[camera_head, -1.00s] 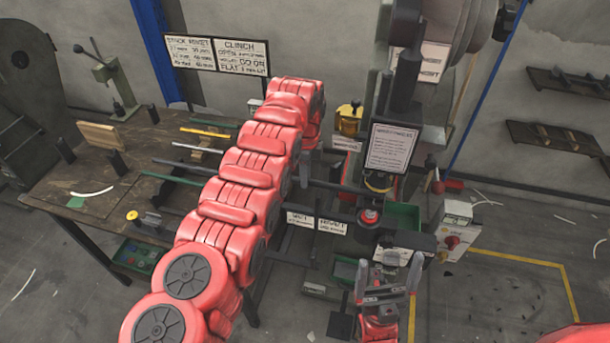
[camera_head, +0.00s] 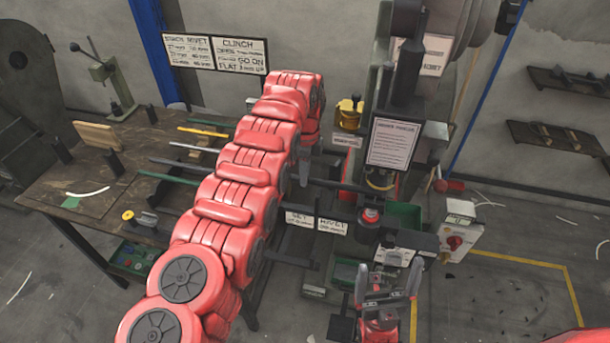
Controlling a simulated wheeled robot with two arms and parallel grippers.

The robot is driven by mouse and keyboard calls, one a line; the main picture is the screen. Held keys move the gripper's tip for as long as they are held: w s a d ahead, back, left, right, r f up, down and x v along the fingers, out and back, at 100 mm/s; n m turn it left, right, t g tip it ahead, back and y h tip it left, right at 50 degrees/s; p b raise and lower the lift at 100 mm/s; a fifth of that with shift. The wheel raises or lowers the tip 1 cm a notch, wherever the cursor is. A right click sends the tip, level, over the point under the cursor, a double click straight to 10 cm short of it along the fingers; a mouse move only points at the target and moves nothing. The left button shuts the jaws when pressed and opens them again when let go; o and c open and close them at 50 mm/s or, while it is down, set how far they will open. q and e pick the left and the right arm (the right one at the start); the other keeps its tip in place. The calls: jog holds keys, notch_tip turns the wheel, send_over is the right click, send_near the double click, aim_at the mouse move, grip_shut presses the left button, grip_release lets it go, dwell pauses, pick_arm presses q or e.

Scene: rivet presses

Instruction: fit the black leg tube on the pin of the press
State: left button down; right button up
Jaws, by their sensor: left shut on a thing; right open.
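The press (camera_head: 408,75) stands right of centre, with a dark column and a notice sheet on it. My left arm reaches across the middle, and its gripper (camera_head: 305,172) shows only in part below the wrist, shut. A dark bar, apparently the black leg tube (camera_head: 336,185), runs from beside this gripper toward the press. Where the gripper holds it is hidden, and I cannot tell whether its far end is on the pin or only near it. The pin itself cannot be made out. My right gripper (camera_head: 389,282) is open and empty, low in front of the press.
A workbench (camera_head: 128,183) at left carries several coloured tubes (camera_head: 170,178), a wooden block (camera_head: 98,136) and a green hand press (camera_head: 108,80). A control box (camera_head: 456,238) stands right of the press. Label plates (camera_head: 332,226) sit in front.

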dwell(0.6)
pick_arm(q)
jog(key=shift+b, duration=0.65)
jog(key=shift+s, duration=0.1)
jog(key=shift+p, duration=0.65)
jog(key=shift+f+b, duration=1.1)
jog(key=shift+f, duration=0.4)
dwell(0.5)
jog(key=c, duration=0.7)
grip_release()
